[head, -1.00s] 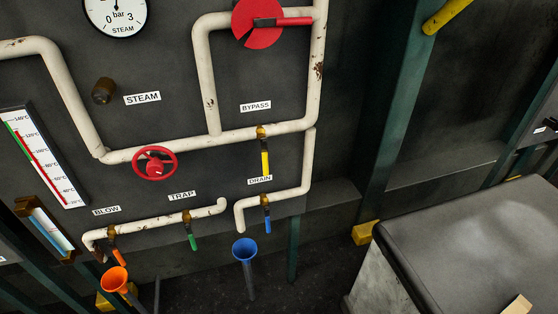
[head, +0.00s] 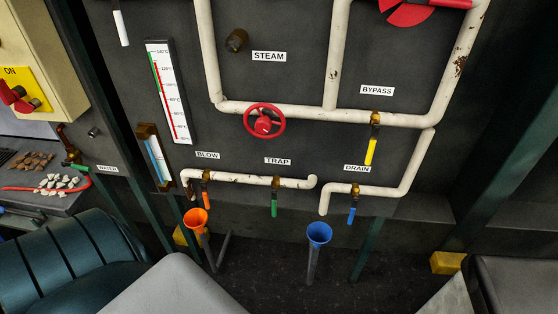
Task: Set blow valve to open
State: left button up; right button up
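The blow valve (head: 206,190) sits on the low white pipe under the BLOW label (head: 207,155). It has a brass body, and its orange lever handle hangs straight down, across the pipe. An orange funnel (head: 196,219) stands just below it. To its right on the same pipe is the trap valve (head: 275,198), with a green lever also hanging down. Neither of my grippers shows in the head view.
A blue drain funnel (head: 318,234), a blue-handled valve (head: 353,205) and a yellow-handled valve (head: 372,145) are to the right. A red handwheel (head: 264,121) is above. A dark green ribbed seat (head: 65,265) and grey surface (head: 175,290) fill the lower left foreground.

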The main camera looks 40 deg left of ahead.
aim_at(203, 186)
jog(key=u, duration=1.9)
